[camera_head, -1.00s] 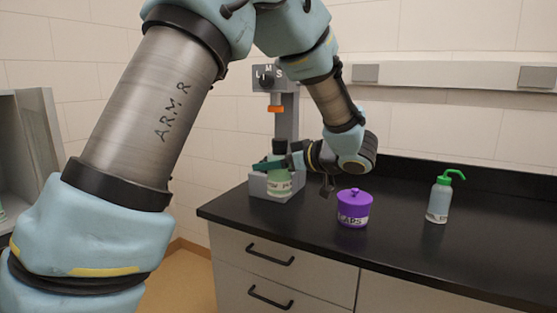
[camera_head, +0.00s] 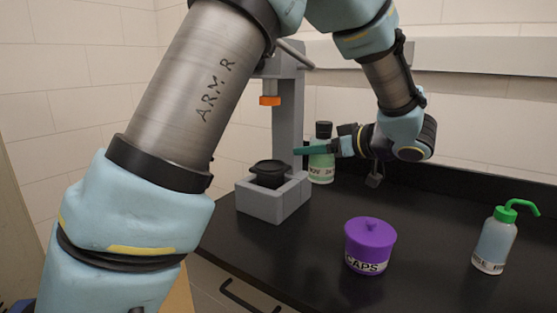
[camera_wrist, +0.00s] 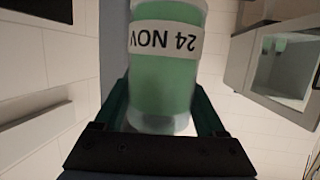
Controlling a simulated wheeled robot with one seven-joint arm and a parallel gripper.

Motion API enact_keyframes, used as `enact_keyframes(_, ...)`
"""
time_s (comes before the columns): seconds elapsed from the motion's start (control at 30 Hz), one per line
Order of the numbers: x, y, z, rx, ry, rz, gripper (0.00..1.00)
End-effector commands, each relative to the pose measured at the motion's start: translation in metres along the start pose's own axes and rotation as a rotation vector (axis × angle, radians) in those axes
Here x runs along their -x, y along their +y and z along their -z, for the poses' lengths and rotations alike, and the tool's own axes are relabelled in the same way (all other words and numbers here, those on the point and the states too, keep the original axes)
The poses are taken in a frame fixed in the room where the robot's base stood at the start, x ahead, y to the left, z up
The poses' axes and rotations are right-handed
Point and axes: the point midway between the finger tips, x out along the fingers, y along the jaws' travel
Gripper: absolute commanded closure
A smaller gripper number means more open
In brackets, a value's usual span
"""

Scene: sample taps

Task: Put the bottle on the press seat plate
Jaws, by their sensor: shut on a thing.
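The bottle (camera_head: 321,170) is pale green with a black cap and a white label. It is upright in the head view, just right of the press column. My gripper (camera_head: 318,149) is shut on it, with a dark green finger across its body. In the wrist view the bottle (camera_wrist: 165,85) sits between both fingers, and its label reads "24 NOV". The press seat plate (camera_head: 269,168) is a black round piece on the grey press base (camera_head: 262,205), left of the bottle. Nothing stands on it. Whether the bottle's bottom touches the counter I cannot tell.
The grey press column (camera_head: 288,110) carries an orange-tipped ram (camera_head: 270,100) above the seat. A purple tub marked "CAPS" (camera_head: 369,248) and a wash bottle with a green spout (camera_head: 495,240) stand on the black counter (camera_head: 430,215). The counter between them is clear.

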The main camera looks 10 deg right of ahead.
Motion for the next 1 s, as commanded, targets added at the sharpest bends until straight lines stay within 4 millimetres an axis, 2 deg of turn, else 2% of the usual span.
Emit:
enact_keyframes(0.17, -0.023, -0.001, 0.011, 0.001, 0.002, 0.005, 1.00)
enact_keyframes(0.4, -0.082, -0.001, 0.030, 0.000, 0.000, 0.006, 1.00)
enact_keyframes(0.6, -0.122, -0.001, 0.041, 0.001, 0.001, 0.005, 1.00)
enact_keyframes(0.87, -0.140, -0.001, 0.044, 0.001, 0.001, 0.002, 1.00)
enact_keyframes(1.0, -0.158, -0.001, 0.052, 0.000, 0.002, 0.004, 1.00)
